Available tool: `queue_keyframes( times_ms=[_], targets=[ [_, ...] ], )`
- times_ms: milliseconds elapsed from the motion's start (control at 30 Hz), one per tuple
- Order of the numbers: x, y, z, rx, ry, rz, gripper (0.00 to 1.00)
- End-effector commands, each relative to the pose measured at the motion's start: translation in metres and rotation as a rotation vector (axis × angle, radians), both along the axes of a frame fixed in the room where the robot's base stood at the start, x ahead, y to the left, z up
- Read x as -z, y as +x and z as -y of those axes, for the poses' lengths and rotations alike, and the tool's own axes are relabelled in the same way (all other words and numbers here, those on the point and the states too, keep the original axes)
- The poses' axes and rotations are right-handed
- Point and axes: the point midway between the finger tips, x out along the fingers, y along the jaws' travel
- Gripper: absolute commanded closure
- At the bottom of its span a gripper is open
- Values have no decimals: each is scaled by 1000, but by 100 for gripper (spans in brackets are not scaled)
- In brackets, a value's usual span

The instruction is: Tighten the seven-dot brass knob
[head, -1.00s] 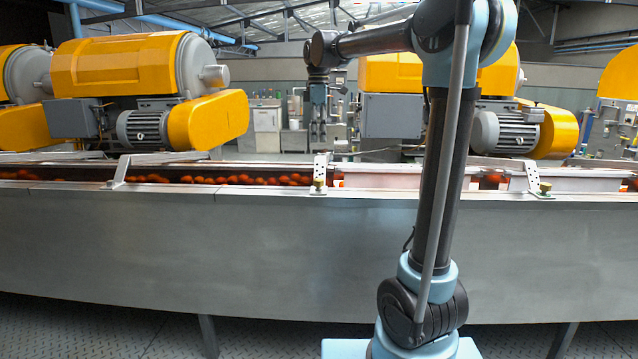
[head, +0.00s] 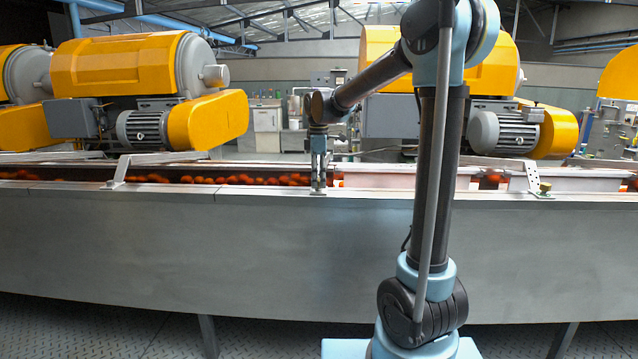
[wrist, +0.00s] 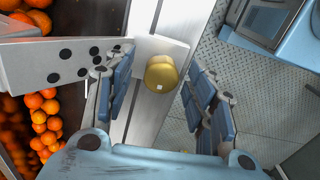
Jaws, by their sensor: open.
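A round brass knob (wrist: 160,73) with a small light square mark on it sits on a pale bracket on the metal rail. A white plate with several black dots (wrist: 65,62) is joined to that bracket on the left; my finger covers part of it, so I cannot confirm the number of dots. My gripper (wrist: 162,85) is open, its blue fingers on the left and right of the knob with gaps on both sides. In the head view my gripper (head: 319,180) points down over the rail and hides the knob.
Oranges (wrist: 38,125) lie in the channel left of the rail. A second brass knob (head: 545,187) stands on the rail further right. The long steel trough wall (head: 180,240) runs below. Motors and yellow extractor housings (head: 120,65) stand behind the channel.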

Motion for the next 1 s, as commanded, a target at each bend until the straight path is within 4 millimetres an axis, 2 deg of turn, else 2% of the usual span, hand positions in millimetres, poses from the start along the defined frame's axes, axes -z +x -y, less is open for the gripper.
queue_keyframes(
  times_ms=[200, 467, 667, 1000],
  targets=[
    [11, 0, 0, 0, 0, 0, 49],
    [12, 0, 0, 0, 0, 0, 49],
    [12, 0, 0, 0, 0, 0, 92],
    [12, 1, 0, 21, 0, 1, 94]
  ],
)
